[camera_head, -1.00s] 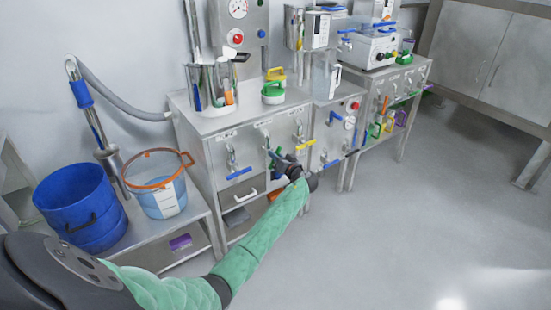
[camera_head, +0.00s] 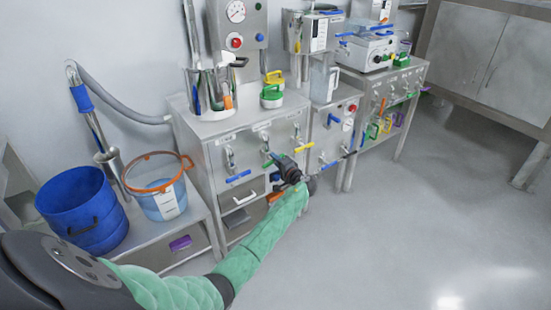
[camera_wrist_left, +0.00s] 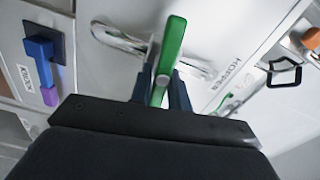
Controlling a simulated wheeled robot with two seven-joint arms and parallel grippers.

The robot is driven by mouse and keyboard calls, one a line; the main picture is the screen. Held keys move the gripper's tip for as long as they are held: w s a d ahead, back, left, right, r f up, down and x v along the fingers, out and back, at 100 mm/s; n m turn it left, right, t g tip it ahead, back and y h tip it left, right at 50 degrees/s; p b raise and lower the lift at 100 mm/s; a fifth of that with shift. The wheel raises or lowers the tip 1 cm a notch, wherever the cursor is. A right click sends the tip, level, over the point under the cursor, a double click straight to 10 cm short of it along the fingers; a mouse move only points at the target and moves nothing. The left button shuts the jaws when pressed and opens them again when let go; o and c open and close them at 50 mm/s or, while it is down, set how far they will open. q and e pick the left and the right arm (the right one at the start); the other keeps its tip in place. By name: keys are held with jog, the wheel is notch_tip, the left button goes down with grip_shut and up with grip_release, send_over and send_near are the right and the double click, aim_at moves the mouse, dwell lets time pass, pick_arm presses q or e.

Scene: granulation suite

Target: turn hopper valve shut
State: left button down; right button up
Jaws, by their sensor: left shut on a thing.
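The hopper valve has a green lever handle (camera_wrist_left: 172,45), with the label HOPPER (camera_wrist_left: 228,70) on the steel panel beside it in the left wrist view. My left gripper (camera_wrist_left: 163,85) is shut on this handle, one dark finger on each side. The handle's free end sticks out beyond the fingers. In the head view my left gripper (camera_head: 284,165) is at the cabinet front, and only a small green part of the handle (camera_head: 267,164) shows beside it. The rest is hidden by the gripper. My right gripper is not in view.
A blue valve handle (camera_head: 238,176) sits left of the gripper and a yellow one (camera_head: 304,147) right of it. A blue bucket (camera_head: 82,205) and orange-rimmed container (camera_head: 160,185) stand left. The floor at right is clear.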

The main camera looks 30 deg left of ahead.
pick_arm(q)
jog(key=shift+m+p, duration=0.3)
jog(key=shift+m, duration=0.5)
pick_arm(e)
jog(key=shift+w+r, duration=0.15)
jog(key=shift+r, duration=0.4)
pick_arm(q)
jog(key=shift+f, duration=0.1)
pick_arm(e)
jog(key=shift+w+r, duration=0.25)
pick_arm(q)
jog(key=c, duration=1.4)
grip_release()
jog(key=shift+m, duration=0.3)
jog(key=shift+o, duration=0.3)
jog(key=shift+w, duration=0.1)
jog(key=shift+d, duration=0.1)
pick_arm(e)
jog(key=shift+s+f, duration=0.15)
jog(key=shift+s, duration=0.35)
